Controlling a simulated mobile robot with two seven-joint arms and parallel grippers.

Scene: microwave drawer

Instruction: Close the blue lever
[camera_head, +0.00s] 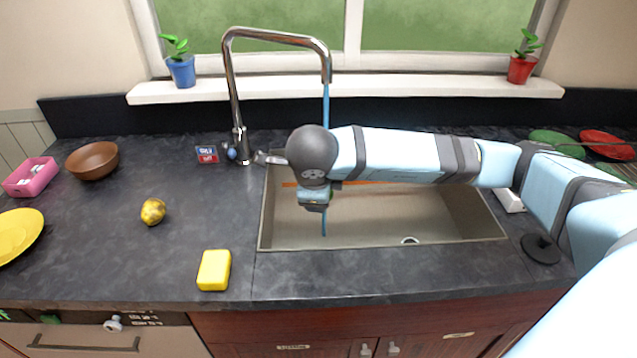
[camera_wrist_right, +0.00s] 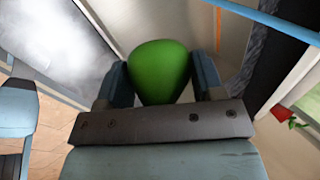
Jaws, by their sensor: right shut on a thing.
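A chrome faucet (camera_head: 236,100) stands behind the sink. A small blue part (camera_head: 231,152), seemingly the blue lever, is at the left of its base; its exact position is too small to tell. A silver handle (camera_head: 268,158) points right from the base. A thin blue stream (camera_head: 325,110) runs from the spout into the sink and passes behind my right arm; a blue line (camera_wrist_right: 275,20) also shows in the wrist view. My right gripper (camera_head: 315,207) hangs over the sink, right of the faucet base. In the wrist view it is shut on a green rounded object (camera_wrist_right: 160,72). My left gripper is out of view.
The sink (camera_head: 450,215) lies under my right arm. A yellow sponge (camera_head: 214,270), a yellowish fruit (camera_head: 153,211), a brown bowl (camera_head: 92,160) and a small labelled box (camera_head: 207,154) are on the left counter. Plates (camera_head: 607,145) are at the far right. The counter's middle left is mostly clear.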

